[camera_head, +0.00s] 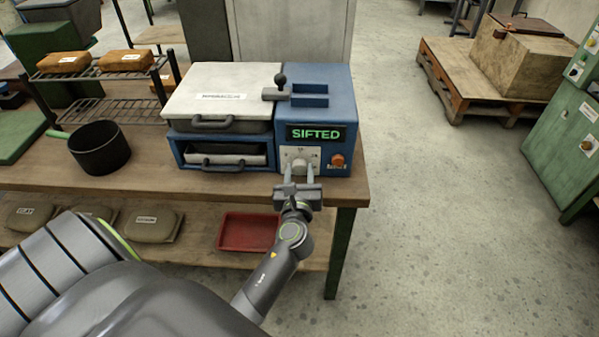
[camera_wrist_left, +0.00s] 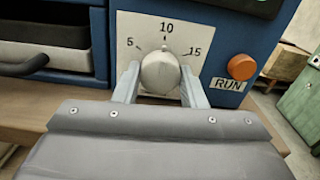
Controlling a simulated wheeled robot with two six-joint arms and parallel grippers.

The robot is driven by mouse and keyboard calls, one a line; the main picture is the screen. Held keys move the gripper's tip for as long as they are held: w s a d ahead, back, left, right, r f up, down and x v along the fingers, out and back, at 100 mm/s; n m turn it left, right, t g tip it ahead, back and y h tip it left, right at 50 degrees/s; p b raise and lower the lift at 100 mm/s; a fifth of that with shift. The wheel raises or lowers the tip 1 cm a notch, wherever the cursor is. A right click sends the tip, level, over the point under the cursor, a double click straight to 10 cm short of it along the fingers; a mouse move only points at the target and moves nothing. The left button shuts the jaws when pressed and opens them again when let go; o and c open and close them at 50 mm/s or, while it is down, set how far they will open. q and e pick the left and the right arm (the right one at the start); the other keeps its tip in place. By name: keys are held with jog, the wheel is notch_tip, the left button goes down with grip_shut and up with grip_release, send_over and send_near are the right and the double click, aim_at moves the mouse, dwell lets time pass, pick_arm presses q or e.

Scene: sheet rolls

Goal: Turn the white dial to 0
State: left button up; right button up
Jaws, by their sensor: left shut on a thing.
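The white dial (camera_head: 299,165) sits on a pale plate at the front of the blue machine (camera_head: 335,110). In the left wrist view the dial (camera_wrist_left: 160,73) shows larger, with the marks 5, 10 and 15 around it and its top toward the 10. My left gripper (camera_head: 299,178) reaches the dial from the front, and its fingers (camera_wrist_left: 160,85) are shut on it, one on each side. The lower part of the dial and of its plate is hidden behind my gripper. I do not see my right gripper.
An orange RUN button (camera_wrist_left: 241,67) is close to the right of the dial. A lit SIFTED display (camera_head: 316,134) is above it. A drawer (camera_head: 227,160) is to the left. A black pot (camera_head: 99,147) stands on the bench (camera_head: 130,184). A red tray (camera_head: 247,232) lies below.

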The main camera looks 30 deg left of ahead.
jog(key=shift+f, duration=0.1)
pick_arm(q)
jog(key=n+b, duration=0.1)
jog(key=n, duration=0.3)
jog(key=n+b, duration=0.1)
jog(key=n, duration=0.2)
jog(key=shift+n, duration=0.4)
jog(key=n+b, duration=0.2)
jog(key=n, duration=0.1)
jog(key=shift+n, duration=0.3)
jog(key=n+b, duration=0.1)
jog(key=n, duration=0.2)
jog(key=shift+n+b, duration=0.3)
jog(key=n+b, duration=0.1)
jog(key=n, duration=0.2)
jog(key=shift+n+b, duration=0.3)
jog(key=n+b, duration=0.1)
jog(key=n, duration=0.2)
jog(key=shift+r+n+b, duration=0.1)
jog(key=shift+n+b, duration=0.55)
jog(key=shift+n, duration=0.55)
pick_arm(e)
jog(key=w+f, duration=0.3)
jog(key=f, duration=0.4)
jog(key=shift+d+f, duration=0.15)
jog(key=shift+f, duration=0.05)
jog(key=shift+s+d, duration=0.2)
jog(key=shift+s, duration=0.1)
